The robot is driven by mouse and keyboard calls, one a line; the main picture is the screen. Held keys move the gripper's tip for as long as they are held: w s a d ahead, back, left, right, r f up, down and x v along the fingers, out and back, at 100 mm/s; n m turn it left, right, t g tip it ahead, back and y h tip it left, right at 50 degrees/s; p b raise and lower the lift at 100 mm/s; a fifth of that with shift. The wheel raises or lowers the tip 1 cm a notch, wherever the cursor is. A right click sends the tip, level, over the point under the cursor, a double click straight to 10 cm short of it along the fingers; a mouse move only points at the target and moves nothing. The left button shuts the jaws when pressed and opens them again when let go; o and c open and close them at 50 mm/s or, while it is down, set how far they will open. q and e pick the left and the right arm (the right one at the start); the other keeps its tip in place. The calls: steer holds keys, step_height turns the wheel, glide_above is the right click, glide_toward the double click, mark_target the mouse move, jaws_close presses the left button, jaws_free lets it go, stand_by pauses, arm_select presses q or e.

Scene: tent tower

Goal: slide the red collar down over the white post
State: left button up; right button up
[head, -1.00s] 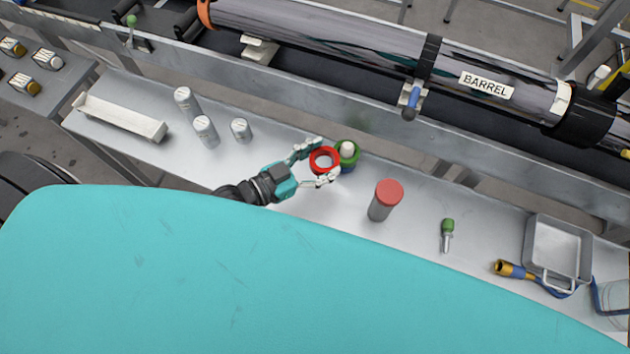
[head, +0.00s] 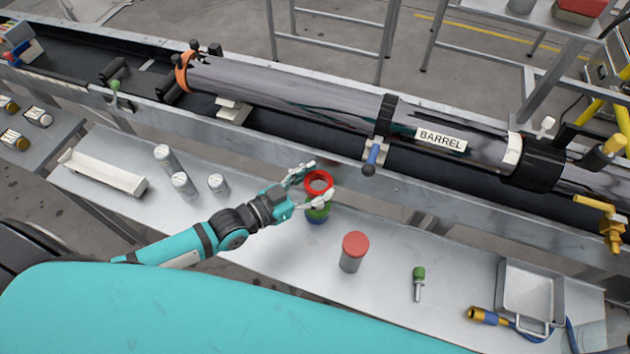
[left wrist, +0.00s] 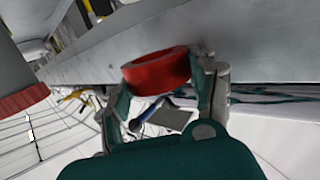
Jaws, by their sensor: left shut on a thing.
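The red collar (head: 308,186) is a ring held between the fingers of my left gripper (head: 318,183). It also shows in the left wrist view (left wrist: 157,73), pinched between both fingertips. In the head view the collar appears just above a green ring (head: 318,211) with a blue part (head: 316,220) under it, on the bench. The white post that stood up through the green ring is now hidden behind the collar and fingers. I cannot tell whether the collar is around the post or only above it. My right gripper is not in view.
A grey canister with a red lid (head: 355,246) stands right of the gripper. A green-handled tool (head: 418,282) and a metal tray (head: 530,268) are farther right. Several white-topped cylinders (head: 183,187) stand left.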

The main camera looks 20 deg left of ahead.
arm_select(q)
steer(key=shift+f+b, duration=0.45)
steer(key=shift+f, duration=0.3)
step_height(320, 180, down, 2)
steer(key=shift+b, duration=0.7)
steer(key=shift+f+b, duration=1.05)
steer(key=shift+f, duration=0.55)
steer(key=shift+f, duration=0.35)
steer(key=o, duration=1.3)
steer(key=shift+c, duration=0.2)
steer(key=shift+o, duration=0.5)
